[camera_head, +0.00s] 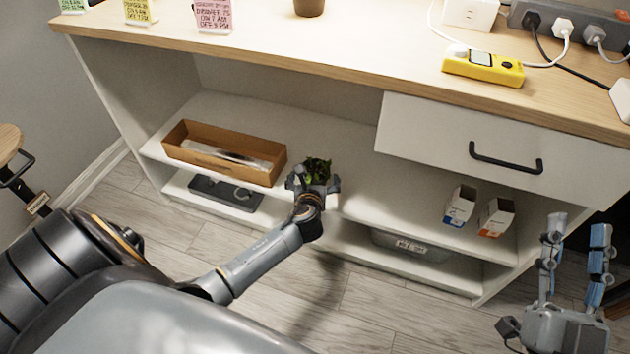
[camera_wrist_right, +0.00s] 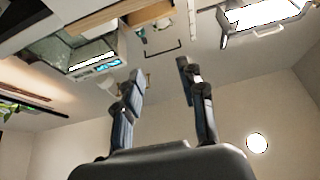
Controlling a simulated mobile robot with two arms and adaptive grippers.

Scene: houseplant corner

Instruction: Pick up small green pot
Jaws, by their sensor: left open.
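A small plant with dark green leaves (camera_head: 317,170) stands at the front of the cabinet's middle shelf. Its pot is hidden behind my left gripper, so I cannot tell the pot's colour. My left gripper (camera_head: 313,184) is open in front of the plant, with its fingers spread on both sides of the leaves. I cannot tell whether the fingers touch the pot. My right gripper (camera_head: 576,232) is open and empty at the lower right, away from the shelf. Its spread fingers also show in the right wrist view (camera_wrist_right: 160,78).
A brown open box (camera_head: 183,134) sits on the shelf left of the plant. Two small cartons (camera_head: 460,205) (camera_head: 496,217) stand to the right, below a drawer (camera_head: 500,150). The tabletop (camera_head: 370,52) overhangs the shelf. A yellow meter (camera_head: 483,66) lies on top.

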